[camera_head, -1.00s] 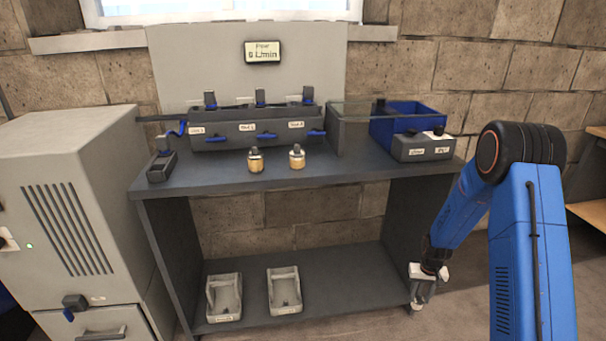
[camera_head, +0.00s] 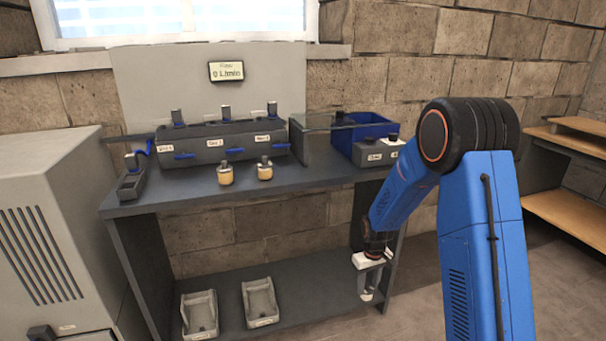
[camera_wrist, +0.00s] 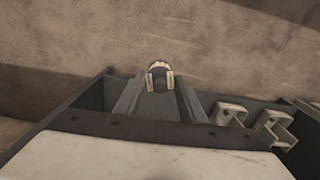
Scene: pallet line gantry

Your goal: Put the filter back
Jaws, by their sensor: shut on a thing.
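My gripper (camera_head: 367,283) hangs low in front of the bench's right leg, apart from the bench top. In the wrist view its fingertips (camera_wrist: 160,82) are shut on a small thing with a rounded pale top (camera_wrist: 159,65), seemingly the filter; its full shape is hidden. Two short gold cylinders with dark knobs, a left one (camera_head: 225,175) and a right one (camera_head: 264,170), stand upright on the bench top. Behind them is a dark labelled manifold (camera_head: 222,146) with blue levers. A display (camera_head: 226,71) above it reads 0 L/min.
Two grey open holders, a left one (camera_head: 200,314) and a right one (camera_head: 260,303), sit on the bench's lower shelf (camera_head: 318,281). A blue bin (camera_head: 374,128) and grey labelled box (camera_head: 374,154) occupy the bench's right end. A grey cabinet (camera_head: 45,215) stands left. Wooden shelving (camera_head: 568,212) is at right.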

